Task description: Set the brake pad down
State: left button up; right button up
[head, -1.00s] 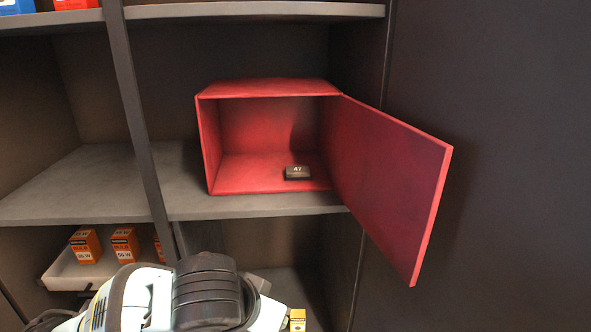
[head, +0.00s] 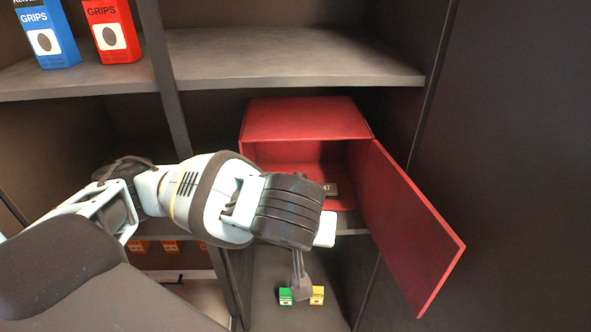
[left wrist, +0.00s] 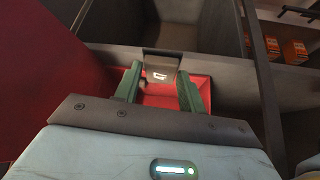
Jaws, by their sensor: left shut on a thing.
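My left gripper (head: 298,265) hangs from the left arm, in front of the shelves and below the red box's opening. It is shut on a dark block, the brake pad (head: 303,290), which also shows with a white mark between the green fingers in the left wrist view (left wrist: 160,68). The red box (head: 305,120) sits on the middle shelf with its door (head: 415,235) swung open to the right. A dark block marked 47 (head: 331,189) lies inside the box, partly hidden by my wrist. My right gripper is not in view.
A green box (head: 285,296) and a yellow box (head: 317,294) stand on the lower shelf, near the held pad in the picture. Orange boxes (head: 170,246) are at lower left. A blue box (head: 45,35) and a red grips box (head: 112,32) stand upper left. The upper shelf (head: 290,55) is clear.

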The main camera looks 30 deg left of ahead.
pick_arm(q)
jog(key=shift+s+r, duration=0.15)
jog(key=shift+r, duration=0.05)
jog(key=shift+w+a+f, duration=0.1)
jog(key=shift+w+a, duration=0.25)
jog(key=w+a, duration=0.7)
jog(key=w+a+f, duration=0.1)
jog(key=w+a, duration=0.2)
jog(key=w, duration=0.1)
jog(key=shift+a+f, duration=0.1)
jog(key=shift+a, duration=0.1)
jog(key=shift+f, duration=0.1)
jog(key=shift+f, duration=1.7)
jog(key=shift+f, duration=0.1)
jog(key=o, duration=1)
jog(key=shift+o, duration=0.2)
